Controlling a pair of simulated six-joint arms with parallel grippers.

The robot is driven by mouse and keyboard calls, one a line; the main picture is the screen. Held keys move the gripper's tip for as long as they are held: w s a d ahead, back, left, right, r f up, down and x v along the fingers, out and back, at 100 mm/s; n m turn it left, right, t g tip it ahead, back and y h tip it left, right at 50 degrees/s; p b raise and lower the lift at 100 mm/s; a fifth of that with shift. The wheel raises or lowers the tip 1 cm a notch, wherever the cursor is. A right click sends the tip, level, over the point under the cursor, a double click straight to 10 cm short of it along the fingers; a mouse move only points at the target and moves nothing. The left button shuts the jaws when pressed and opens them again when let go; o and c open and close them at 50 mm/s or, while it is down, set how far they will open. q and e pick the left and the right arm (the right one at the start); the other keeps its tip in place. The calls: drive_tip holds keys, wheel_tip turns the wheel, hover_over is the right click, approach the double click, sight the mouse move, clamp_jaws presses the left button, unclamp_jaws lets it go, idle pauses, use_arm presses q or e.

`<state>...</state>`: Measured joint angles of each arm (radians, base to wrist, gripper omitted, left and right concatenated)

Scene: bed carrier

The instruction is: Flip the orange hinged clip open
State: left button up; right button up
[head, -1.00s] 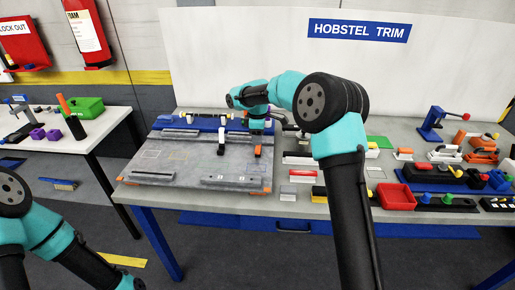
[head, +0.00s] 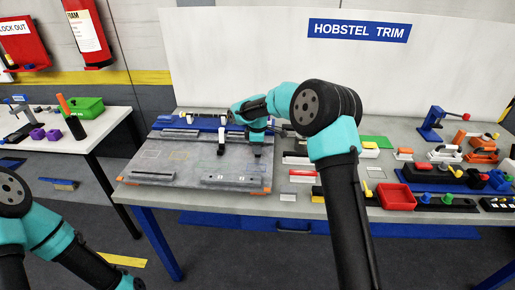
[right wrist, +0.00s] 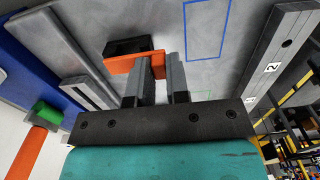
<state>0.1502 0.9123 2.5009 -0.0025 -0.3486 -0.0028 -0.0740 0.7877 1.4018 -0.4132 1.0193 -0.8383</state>
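In the right wrist view, the orange hinged clip (right wrist: 122,64) shows as an orange bar beside a dark block (right wrist: 128,45) on the grey carrier plate (right wrist: 205,75). My right gripper (right wrist: 161,62) is over it with its two fingers apart. The left finger overlaps the bar, and the bar's end shows in the gap; I cannot tell whether they touch. In the head view, my right gripper (head: 256,149) is low over the right part of the carrier (head: 190,163), and the clip is hidden there. My left arm is at the lower left; its gripper is out of view.
A black-and-white clip (head: 221,146) stands on the carrier left of my right gripper. A blue rail (head: 190,122) runs along the back. A red tray (head: 396,196) and several small parts lie on the table at right. The front-left of the carrier is mostly clear.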

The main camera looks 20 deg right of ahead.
clamp_jaws()
drive_tip(key=shift+w+d+r, duration=0.1)
drive_tip(key=shift+w+d+r+g+y, duration=0.15)
drive_tip(key=shift+w+r+g+y, duration=0.2)
drive_tip(key=shift+g, duration=0.5)
drive_tip(key=shift+w+d+r+g+y, duration=0.1)
drive_tip(key=shift+w+r+g+y, duration=0.25)
drive_tip(key=shift+g, duration=0.45)
drive_tip(key=shift+w+d+r+g+y, duration=0.2)
drive_tip(key=shift+r+g+y, duration=0.25)
drive_tip(key=shift+g, duration=0.4)
drive_tip(key=shift+f, duration=0.1)
drive_tip(key=o, duration=0.5)
unclamp_jaws()
